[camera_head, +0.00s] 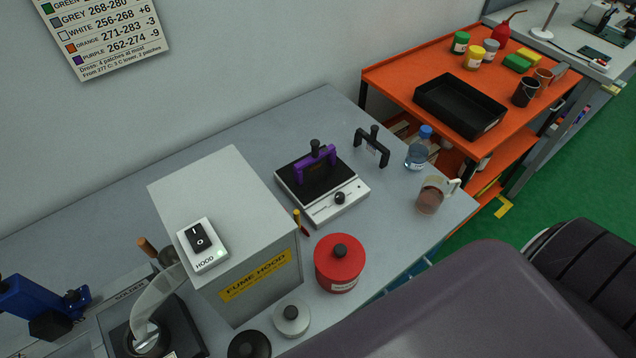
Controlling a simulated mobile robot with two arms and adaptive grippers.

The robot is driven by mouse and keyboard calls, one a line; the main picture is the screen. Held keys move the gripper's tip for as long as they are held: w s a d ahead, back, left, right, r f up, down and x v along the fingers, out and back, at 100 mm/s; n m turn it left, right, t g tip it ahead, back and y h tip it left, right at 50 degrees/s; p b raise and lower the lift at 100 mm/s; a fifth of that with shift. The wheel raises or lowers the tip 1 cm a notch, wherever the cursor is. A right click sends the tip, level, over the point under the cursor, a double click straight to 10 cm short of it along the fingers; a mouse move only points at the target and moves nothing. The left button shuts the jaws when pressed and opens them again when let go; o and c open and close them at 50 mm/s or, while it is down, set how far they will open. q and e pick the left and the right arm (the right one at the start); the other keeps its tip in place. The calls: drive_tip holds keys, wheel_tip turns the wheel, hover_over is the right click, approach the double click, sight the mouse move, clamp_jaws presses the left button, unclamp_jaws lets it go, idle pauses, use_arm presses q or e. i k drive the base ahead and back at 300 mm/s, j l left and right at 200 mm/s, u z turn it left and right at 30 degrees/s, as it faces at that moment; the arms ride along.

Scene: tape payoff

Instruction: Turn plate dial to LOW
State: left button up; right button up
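The hot plate (356,189) is a white unit with a black top, standing on the grey bench in the middle of the view. Its plate dial (340,198) is a black knob on the white front panel. The marks around the dial are too small to read, so its setting cannot be told. A purple holder (316,164) with a black knob sits on the black top. Neither of my grippers shows in this view.
The grey fume hood box (225,190) with a switch (202,245) stands left of the plate. A red lidded pot (339,263) is in front. A black handled holder (372,146), blue-capped bottle (419,147) and mug (431,195) stand right. The bench behind the plate is clear.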

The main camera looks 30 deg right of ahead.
sight(339, 196)
drive_tip(key=l+z, duration=0.5)
drive_tip(key=z, duration=0.25)
drive_tip(key=i+j, duration=0.05)
